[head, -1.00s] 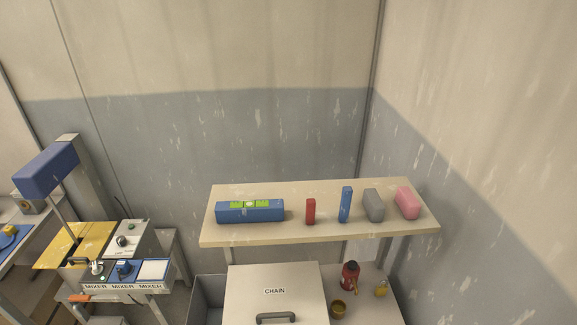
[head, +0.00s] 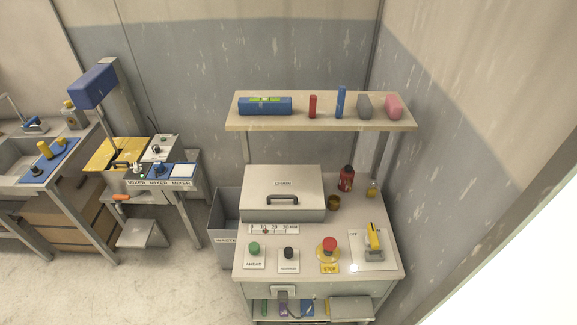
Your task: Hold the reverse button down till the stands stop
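A control bench (head: 318,274) stands at the centre right. On its top are a green button (head: 254,248) labelled AHEAD and, to its right, a black button (head: 289,254) on a white plate whose small label I cannot read clearly. A red mushroom button (head: 329,244) on a yellow base marked STOP is further right. A yellow-handled lever switch (head: 374,239) stands on a plate marked OFF at the right end. No stands are in view. Neither of my grippers is in view.
A grey box (head: 283,185) marked CHAIN sits at the back of the bench. A bin (head: 224,230) stands left of the bench. Mixer tables (head: 157,174) are at left. The floor in front is clear.

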